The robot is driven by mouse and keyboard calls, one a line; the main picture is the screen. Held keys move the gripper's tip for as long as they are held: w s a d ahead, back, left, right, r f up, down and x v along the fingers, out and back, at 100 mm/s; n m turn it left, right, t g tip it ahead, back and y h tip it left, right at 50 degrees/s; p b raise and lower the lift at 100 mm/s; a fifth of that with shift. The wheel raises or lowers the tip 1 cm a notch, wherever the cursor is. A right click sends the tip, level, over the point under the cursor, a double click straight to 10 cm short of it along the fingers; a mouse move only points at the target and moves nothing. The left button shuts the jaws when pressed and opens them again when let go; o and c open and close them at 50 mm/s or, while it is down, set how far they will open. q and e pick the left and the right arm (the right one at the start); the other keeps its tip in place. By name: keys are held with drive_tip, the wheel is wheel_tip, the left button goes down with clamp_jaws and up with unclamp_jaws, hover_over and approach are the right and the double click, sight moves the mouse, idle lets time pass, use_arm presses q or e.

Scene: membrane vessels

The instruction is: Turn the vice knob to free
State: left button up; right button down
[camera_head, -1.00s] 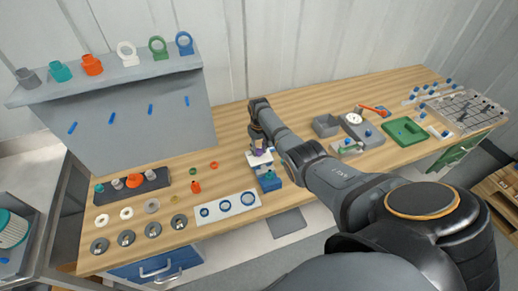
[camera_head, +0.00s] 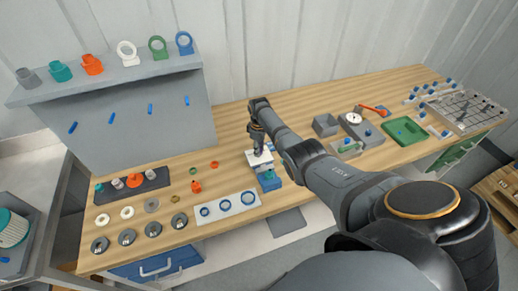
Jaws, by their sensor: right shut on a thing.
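The vice (camera_head: 268,181) is a small blue and white block at the front edge of the wooden bench, right of the white strip with blue rings. My right gripper (camera_head: 259,149) points down over its pale top. The gripper is shut on a small part there, most likely the vice knob, which the fingers and the small scale largely hide. I cannot tell how far the knob is turned. My left gripper is not in view.
A white strip (camera_head: 227,207) with blue rings lies left of the vice. Several washers and an orange fitting (camera_head: 196,186) lie further left. A grey box (camera_head: 325,125), a dial gauge (camera_head: 353,118) and a green tray (camera_head: 410,143) stand right. The bench behind the vice is clear.

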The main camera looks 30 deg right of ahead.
drive_tip(key=shift+w+r, duration=0.1)
idle(0.3)
drive_tip(key=c, duration=1)
unclamp_jaws()
wheel_tip(320, 180, up, 12)
